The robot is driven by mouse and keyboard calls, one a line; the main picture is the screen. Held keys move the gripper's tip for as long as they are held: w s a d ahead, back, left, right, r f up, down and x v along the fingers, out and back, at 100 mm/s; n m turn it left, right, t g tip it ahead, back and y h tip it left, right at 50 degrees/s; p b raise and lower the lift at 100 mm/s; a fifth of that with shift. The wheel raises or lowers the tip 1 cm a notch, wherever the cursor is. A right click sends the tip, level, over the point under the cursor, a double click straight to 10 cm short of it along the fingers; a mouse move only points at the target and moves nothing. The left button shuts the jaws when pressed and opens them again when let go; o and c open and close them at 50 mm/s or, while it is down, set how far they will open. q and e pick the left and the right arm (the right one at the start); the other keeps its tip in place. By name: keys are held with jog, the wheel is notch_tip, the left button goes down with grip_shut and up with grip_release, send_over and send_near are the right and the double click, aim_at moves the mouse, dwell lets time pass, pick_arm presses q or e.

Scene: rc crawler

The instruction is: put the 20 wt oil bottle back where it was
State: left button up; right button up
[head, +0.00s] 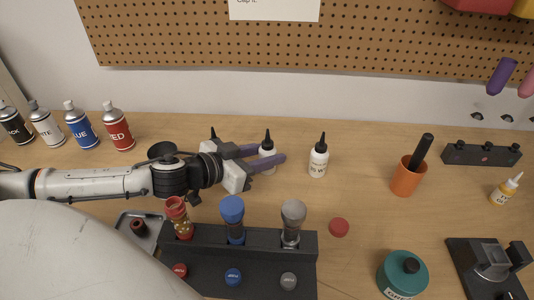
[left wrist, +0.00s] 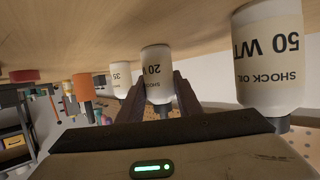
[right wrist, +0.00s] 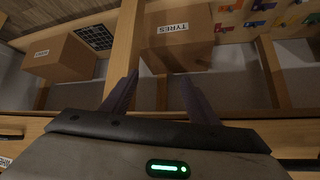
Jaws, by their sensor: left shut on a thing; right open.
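The 20 wt oil bottle (head: 268,153), white with a black nozzle, stands upright on the wooden bench. My left gripper (head: 274,154) is shut on it, fingers on either side. Its "20 WT" label shows upside down in the left wrist view (left wrist: 157,68). The 50 wt bottle (left wrist: 268,60) is close beside it; in the head view it is mostly hidden behind my gripper, with its black tip (head: 213,133) showing. The 35 wt bottle (head: 318,160) stands to the right with a gap. My right gripper (right wrist: 160,84) is open and empty, away from the bench bottles.
A black rack (head: 262,261) with red, blue and grey-topped items stands in front. Several spray cans (head: 118,130) stand at left. An orange cup (head: 407,177), red cap (head: 339,227) and teal jar (head: 403,273) are right.

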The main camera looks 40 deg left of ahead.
aim_at(261, 157)
pick_arm(q)
jog(key=o, duration=1.1)
jog(key=shift+r, duration=0.1)
jog(key=shift+s+a, duration=0.1)
jog(key=shift+s, duration=0.35)
jog(key=shift+v, duration=3.35)
jog(key=shift+r, duration=0.1)
